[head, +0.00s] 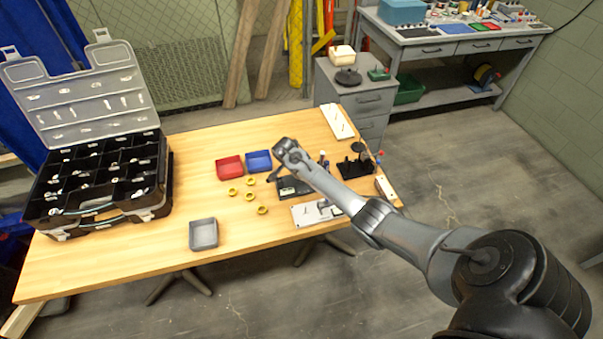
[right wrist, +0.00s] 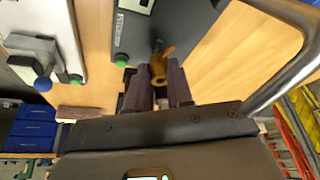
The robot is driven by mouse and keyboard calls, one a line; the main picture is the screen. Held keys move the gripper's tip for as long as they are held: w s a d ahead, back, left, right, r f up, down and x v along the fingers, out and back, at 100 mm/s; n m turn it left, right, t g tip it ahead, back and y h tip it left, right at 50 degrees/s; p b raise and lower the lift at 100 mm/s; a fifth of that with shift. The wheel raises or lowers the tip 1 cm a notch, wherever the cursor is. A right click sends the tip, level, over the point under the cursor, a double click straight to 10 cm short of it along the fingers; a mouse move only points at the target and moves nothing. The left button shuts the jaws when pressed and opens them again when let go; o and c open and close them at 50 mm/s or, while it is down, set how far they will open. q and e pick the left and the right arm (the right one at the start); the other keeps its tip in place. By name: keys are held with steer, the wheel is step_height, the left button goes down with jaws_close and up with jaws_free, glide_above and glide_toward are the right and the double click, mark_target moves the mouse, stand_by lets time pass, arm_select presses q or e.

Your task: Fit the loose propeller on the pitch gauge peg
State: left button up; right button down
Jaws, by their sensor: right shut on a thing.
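My right gripper (right wrist: 158,88) is shut on a small brass-coloured propeller (right wrist: 160,66), which sits between the dark fingertips. The propeller is just beside the edge of a dark grey box with partly readable lettering, which looks like the pitch gauge (right wrist: 185,28). In the head view the pitch gauge (head: 293,188) is partly covered by my right arm, and the right gripper (head: 272,178) is small there, low over the table by the gauge. My left gripper is in neither view.
Several yellow ring-like pieces (head: 249,196) lie left of the gauge. A red tray (head: 230,167), a blue tray (head: 259,161) and a grey tray (head: 203,234) stand on the table. A white plate (head: 304,215) and a black stand (head: 354,168) flank the gauge. An open compartment case (head: 103,186) fills the left.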

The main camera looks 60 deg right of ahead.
steer(key=shift+f, duration=0.2)
steer(key=shift+f, duration=0.3)
steer(key=shift+f, duration=0.1)
steer(key=shift+f+b, duration=0.3)
steer(key=shift+f, duration=0.1)
stand_by(0.3)
steer(key=c, duration=0.9)
jaws_free()
